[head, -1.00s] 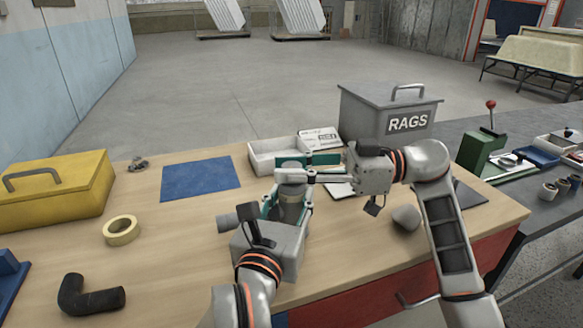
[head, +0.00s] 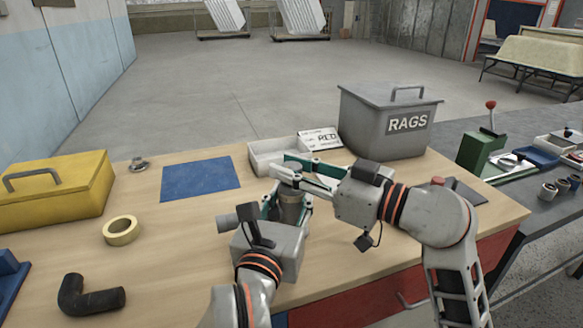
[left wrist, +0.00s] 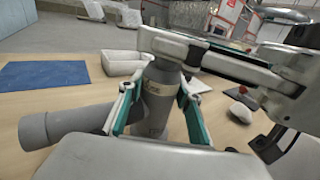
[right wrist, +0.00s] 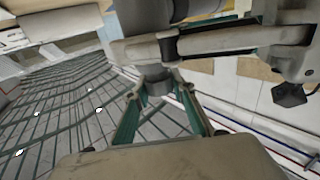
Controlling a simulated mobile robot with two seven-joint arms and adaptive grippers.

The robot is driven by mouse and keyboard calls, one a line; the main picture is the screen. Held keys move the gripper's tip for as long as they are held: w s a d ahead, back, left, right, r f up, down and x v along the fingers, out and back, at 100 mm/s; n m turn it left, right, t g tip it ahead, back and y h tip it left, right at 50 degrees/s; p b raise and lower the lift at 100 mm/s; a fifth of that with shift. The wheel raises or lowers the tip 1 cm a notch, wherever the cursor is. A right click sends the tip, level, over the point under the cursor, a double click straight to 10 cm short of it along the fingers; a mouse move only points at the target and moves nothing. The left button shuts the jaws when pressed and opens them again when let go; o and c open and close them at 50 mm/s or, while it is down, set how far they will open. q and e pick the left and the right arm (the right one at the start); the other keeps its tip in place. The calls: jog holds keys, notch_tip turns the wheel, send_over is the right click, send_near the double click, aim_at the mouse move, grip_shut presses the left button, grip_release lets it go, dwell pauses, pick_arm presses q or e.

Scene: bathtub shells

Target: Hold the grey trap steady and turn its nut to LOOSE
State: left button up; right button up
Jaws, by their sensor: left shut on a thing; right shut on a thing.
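The grey trap (head: 291,214) stands upright on the wooden bench, with its side pipe (head: 226,222) pointing left. My left gripper (head: 286,208) is shut on the trap's upright body, one green-padded finger on each side, as the left wrist view shows, with the trap body (left wrist: 158,105) between them. My right gripper (head: 285,170) reaches in from the right above the left one and is shut on the nut at the trap's top. In the right wrist view the grey nut (right wrist: 155,80) shows between the fingers. Its marking cannot be read.
A white tray (head: 262,160) with a printed card (head: 320,139) and the grey RAGS bin (head: 385,120) stand behind. A blue mat (head: 200,179), tape roll (head: 121,231), black elbow (head: 90,297) and yellow toolbox (head: 50,195) lie to the left. The bench between is clear.

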jog(key=shift+f+m+t+h, duration=0.1)
jog(key=shift+m+t+h, duration=0.4)
jog(key=shift+t, duration=0.2)
jog(key=o, duration=1.1)
jog(key=v, duration=1.2)
pick_arm(q)
jog(key=o, duration=1.3)
